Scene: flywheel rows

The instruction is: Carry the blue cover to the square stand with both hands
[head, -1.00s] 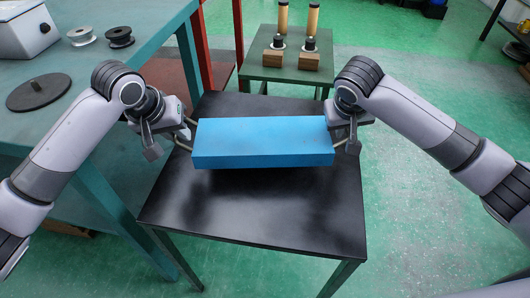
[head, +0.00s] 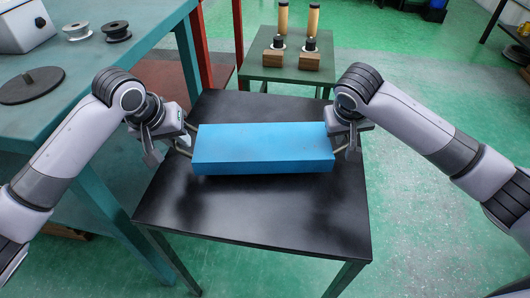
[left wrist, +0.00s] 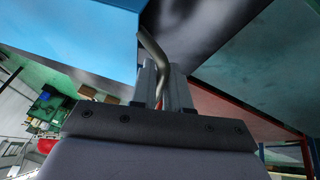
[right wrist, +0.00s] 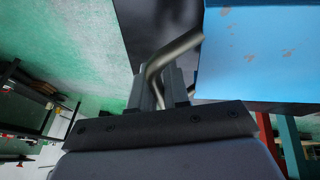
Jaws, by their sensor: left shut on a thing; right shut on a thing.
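The blue cover (head: 264,147) is a long box with a bent metal handle at each end. It lies level across the view, over the black square-topped stand (head: 270,215). I cannot tell whether it touches the top or hangs just above it. My left gripper (head: 181,140) is shut on the left handle, which shows in the left wrist view (left wrist: 153,50). My right gripper (head: 344,141) is shut on the right handle, which shows in the right wrist view (right wrist: 174,50). The cover's underside is hidden in the head view.
A teal bench (head: 110,62) with spools and a dark disc (head: 30,86) stands at the left. A small green table (head: 262,66) behind the stand holds wooden blocks and upright tan cylinders. Green floor (head: 430,80) is open at the right.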

